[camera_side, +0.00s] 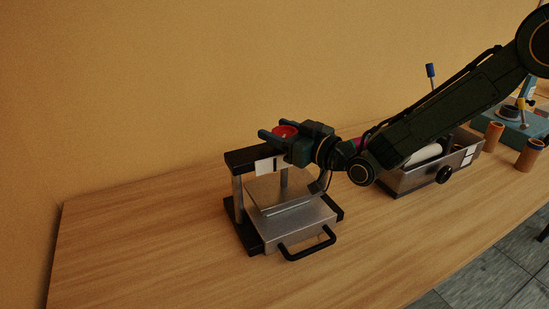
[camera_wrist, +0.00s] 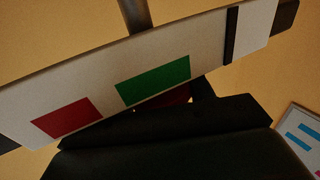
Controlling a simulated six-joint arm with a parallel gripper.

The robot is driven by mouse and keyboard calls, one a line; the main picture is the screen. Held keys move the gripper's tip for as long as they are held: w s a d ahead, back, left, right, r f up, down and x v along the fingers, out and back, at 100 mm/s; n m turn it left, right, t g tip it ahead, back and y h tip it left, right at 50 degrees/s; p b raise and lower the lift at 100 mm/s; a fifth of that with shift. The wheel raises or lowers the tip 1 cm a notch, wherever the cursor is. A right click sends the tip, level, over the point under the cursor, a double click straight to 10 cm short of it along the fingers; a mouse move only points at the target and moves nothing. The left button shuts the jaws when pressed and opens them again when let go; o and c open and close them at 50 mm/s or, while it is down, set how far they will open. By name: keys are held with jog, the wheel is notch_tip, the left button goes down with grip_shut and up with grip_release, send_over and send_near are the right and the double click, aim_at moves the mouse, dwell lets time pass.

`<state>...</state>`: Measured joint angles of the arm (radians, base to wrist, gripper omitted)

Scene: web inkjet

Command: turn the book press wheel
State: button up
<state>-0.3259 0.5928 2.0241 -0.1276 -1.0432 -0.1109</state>
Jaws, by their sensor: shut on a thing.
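The book press has a black top beam (camera_side: 240,160), metal posts and grey metal plates (camera_side: 290,208). Its red wheel (camera_side: 284,131) sits on top of the beam, partly covered by my gripper. My gripper (camera_side: 276,129) reaches in from the right with its two fingers on either side of the wheel, shut on it. In the wrist view, a pale label strip with a red patch (camera_wrist: 66,118) and a green patch (camera_wrist: 153,80) crosses the picture. Dark shapes fill the bottom there, and a dim dark red part (camera_wrist: 176,96) shows behind them; the grip itself is hidden.
A black handle (camera_side: 308,246) sticks out at the press's front. To the right stand a grey metal box (camera_side: 405,182) with a black knob, orange cups (camera_side: 493,134) and a teal-based device (camera_side: 515,128). The wooden table (camera_side: 130,235) is clear at left and front.

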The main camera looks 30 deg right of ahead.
jog(key=shift+d+f+m+t+h, duration=0.1)
jog(key=shift+m+t+h, duration=0.25)
jog(key=shift+m+h, duration=1.1)
jog(key=shift+d+m+t+h, duration=0.1)
jog(key=shift+m+t+h, duration=0.25)
jog(key=shift+m+h, duration=1.05)
jog(key=shift+n+h, duration=0.45)
jog(key=shift+h, duration=0.4)
jog(key=shift+d+m+g+h, duration=0.15)
jog(key=shift+m+g+h, duration=0.2)
jog(key=shift+m+h, duration=1)
jog(key=shift+d+m+g+h, duration=0.15)
jog(key=shift+m+g+h, duration=0.4)
jog(key=shift+h, duration=1.3)
jog(key=shift+m+h, duration=0.3)
jog(key=shift+m, duration=0.1)
jog(key=o, duration=1)
jog(key=shift+c, duration=0.2)
jog(key=shift+s, duration=0.1)
jog(key=v, duration=0.7)
jog(key=shift+s, duration=0.2)
